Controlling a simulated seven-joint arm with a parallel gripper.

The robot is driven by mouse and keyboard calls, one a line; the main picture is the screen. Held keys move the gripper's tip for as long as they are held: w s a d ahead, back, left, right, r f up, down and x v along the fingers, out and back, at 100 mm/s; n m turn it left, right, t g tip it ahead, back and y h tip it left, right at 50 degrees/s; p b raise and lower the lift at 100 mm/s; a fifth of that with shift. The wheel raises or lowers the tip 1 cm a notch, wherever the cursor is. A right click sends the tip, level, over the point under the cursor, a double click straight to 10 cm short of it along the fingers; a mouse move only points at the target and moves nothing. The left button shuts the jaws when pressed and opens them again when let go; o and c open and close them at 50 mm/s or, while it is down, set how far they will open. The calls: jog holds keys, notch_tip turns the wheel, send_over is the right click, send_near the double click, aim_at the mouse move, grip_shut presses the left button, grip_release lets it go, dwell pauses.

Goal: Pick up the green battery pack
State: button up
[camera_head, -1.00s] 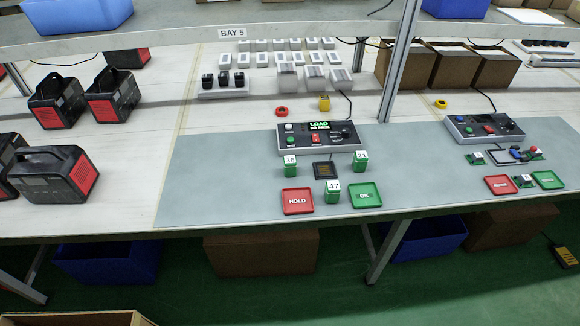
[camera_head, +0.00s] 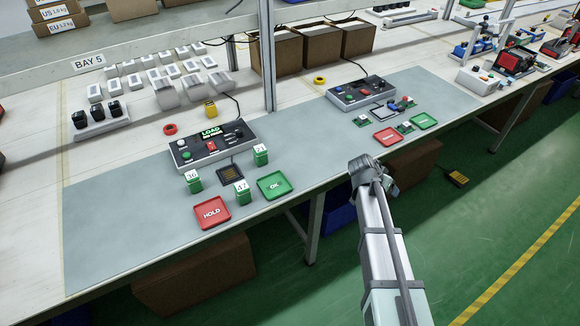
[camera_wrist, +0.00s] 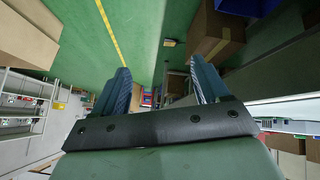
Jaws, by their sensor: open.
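Three small green battery packs with white numbered tops stand upright on the grey mat. The pack marked 36 (camera_head: 194,183) is at the left, the pack marked 47 (camera_head: 242,194) is nearer the front edge, and a third pack (camera_head: 261,157) is at the right by the tester; its number is hard to read. They stand around a dark square pad (camera_head: 230,172). In the wrist view my gripper (camera_wrist: 159,68) is open, with nothing between its fingers, and faces the green floor. My arm is at the right of the head view, off the bench front and well away from the packs.
A load tester (camera_head: 212,145) stands behind the packs. A red HOLD tray (camera_head: 225,221) and a green OK tray (camera_head: 284,184) lie at the front. A shelf post (camera_head: 268,60) rises behind. The mat's left part is clear.

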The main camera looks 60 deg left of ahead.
jog(key=s+a+r, duration=0.3)
jog(key=s+a, duration=0.1)
jog(key=a, duration=0.1)
jog(key=s+a+r+y, duration=0.1)
jog(key=s+a+r, duration=0.3)
jog(key=s+a, duration=0.1)
jog(key=s+a+r+t+y, duration=0.1)
jog(key=s+a+r, duration=0.2)
jog(key=s+a, duration=0.1)
jog(key=shift+s+a+r, duration=0.15)
jog(key=shift+a+r, duration=0.25)
jog(key=shift+a, duration=0.35)
jog(key=s+a+r+m+g, duration=0.15)
jog(key=s+a, duration=0.35)
jog(key=s, duration=0.6)
jog(key=s+a+r+m, duration=0.1)
jog(key=s+a+r, duration=0.1)
jog(key=s+a, duration=0.6)
jog(key=m+g+h, duration=0.1)
jog(key=g+h, duration=0.1)
jog(key=g, duration=0.1)
send_near(191, 175)
jog(key=x, duration=0.7)
jog(key=shift+w, duration=0.1)
jog(key=shift+x, duration=2.6)
jog(key=c, duration=1.2)
jog(key=shift+r, duration=0.1)
